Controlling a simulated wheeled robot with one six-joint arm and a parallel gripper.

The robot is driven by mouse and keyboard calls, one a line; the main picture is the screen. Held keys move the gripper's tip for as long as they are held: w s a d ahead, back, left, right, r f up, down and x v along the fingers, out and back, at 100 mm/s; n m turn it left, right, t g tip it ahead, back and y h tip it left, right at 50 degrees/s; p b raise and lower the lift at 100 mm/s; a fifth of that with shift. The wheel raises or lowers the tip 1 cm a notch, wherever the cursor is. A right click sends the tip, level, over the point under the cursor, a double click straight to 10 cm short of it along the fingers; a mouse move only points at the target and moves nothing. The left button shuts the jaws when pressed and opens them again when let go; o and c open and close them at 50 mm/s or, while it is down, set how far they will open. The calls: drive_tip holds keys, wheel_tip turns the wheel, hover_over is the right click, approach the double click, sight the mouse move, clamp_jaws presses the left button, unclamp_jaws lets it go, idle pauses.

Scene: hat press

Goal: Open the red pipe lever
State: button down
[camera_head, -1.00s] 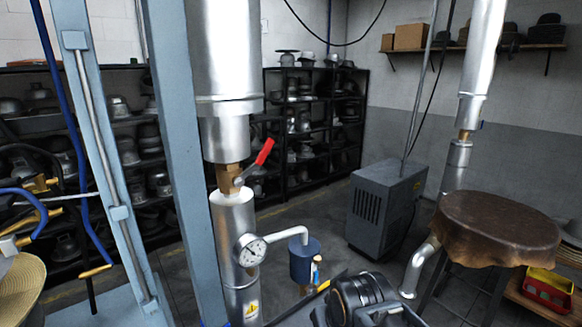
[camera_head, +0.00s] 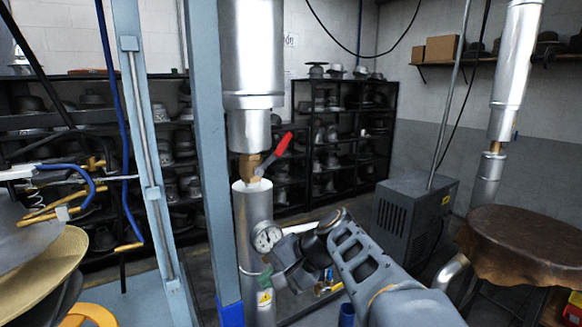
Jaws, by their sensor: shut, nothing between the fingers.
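The red pipe lever (camera_head: 276,154) slants up and to the right from a brass valve (camera_head: 249,168) on the tall silver pipe. My gripper (camera_head: 284,281) is low in front of the pipe, below the lever and just right of and below the round gauge (camera_head: 266,237). It is shut and empty, apart from the lever. My arm comes in from the lower right and partly covers the area right of the gauge. The fingertips are small and hard to make out.
A light blue post (camera_head: 207,150) stands just left of the pipe. Black shelves of metal hat forms (camera_head: 340,135) stand behind. A grey cabinet (camera_head: 413,220) and a round brown-covered table (camera_head: 530,240) are at right. The space right of the lever looks clear.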

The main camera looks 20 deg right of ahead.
drive_tip(key=w+d+r+m+t+y+b, duration=0.2)
drive_tip(key=w+d+r+m+t+y, duration=0.15)
drive_tip(key=w+d+r, duration=0.25)
drive_tip(key=m+t+y+b, duration=0.1)
drive_tip(key=m+t+y, duration=0.1)
drive_tip(key=t+y, duration=0.4)
approach(285, 146)
drive_tip(key=d+f+t+h, duration=0.1)
drive_tip(key=d+f+h, duration=0.1)
drive_tip(key=d+f, duration=0.25)
drive_tip(key=w+a+r+p, duration=0.4)
drive_tip(key=a+r, duration=0.3)
drive_tip(key=a, duration=0.2)
drive_tip(key=shift+w, duration=0.5)
drive_tip(key=shift+y, duration=0.25)
drive_tip(key=shift+r+n, duration=0.15)
drive_tip(key=shift+n, duration=0.2)
